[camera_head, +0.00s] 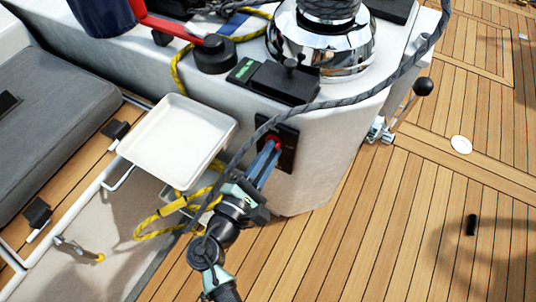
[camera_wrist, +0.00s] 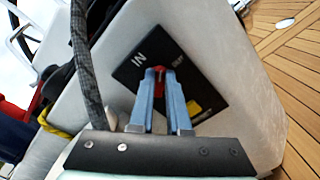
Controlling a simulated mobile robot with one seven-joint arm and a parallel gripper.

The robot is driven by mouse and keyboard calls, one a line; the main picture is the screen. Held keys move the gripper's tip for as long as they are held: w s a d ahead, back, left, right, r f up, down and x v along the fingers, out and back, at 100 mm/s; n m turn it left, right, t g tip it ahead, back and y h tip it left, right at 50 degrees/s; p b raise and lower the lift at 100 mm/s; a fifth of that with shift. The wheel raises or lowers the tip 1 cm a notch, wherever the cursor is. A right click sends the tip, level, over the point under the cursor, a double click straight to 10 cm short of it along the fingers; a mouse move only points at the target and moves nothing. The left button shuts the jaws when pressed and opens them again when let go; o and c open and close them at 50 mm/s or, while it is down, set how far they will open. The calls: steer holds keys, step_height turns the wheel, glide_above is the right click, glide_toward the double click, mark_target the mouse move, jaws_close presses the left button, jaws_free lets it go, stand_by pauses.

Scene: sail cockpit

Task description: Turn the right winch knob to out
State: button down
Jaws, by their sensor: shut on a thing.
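The right winch knob (camera_wrist: 158,72) is small and red and sits on a black panel (camera_wrist: 190,68) on the side of the white winch pedestal. The panel reads IN at its upper left; a second label to the right is too small to read surely. In the head view the red knob (camera_head: 274,141) shows at the tips of my fingers. My gripper (camera_head: 270,148) reaches up to the panel with its blue fingers closed around the knob. In the wrist view my gripper (camera_wrist: 158,76) has one finger on each side of it, hiding much of it.
A grey rope (camera_head: 325,104) hangs across the pedestal close to my gripper. A chrome winch (camera_head: 325,50) stands on top. A white tray (camera_head: 178,138) and yellow rope (camera_head: 150,226) are at the left. A black-knobbed lever (camera_head: 424,87) is at the right. The wooden deck is mostly open.

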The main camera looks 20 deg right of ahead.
steer(key=shift+s+f+m+b, duration=0.1)
steer(key=shift+f+m+b, duration=0.1)
steer(key=shift+m+b, duration=0.9)
steer(key=shift+f+m+b, duration=0.15)
steer(key=shift+m+b, duration=0.5)
steer(key=shift+m, duration=0.85)
steer(key=shift+s+f+m+b, duration=0.1)
steer(key=shift+f+m+b, duration=0.1)
steer(key=shift+m+b, duration=0.9)
steer(key=shift+m, duration=0.4)
steer(key=c, duration=0.9)
jaws_free()
steer(key=shift+r, duration=0.1)
steer(key=p+v, duration=0.3)
steer(key=v, duration=1)
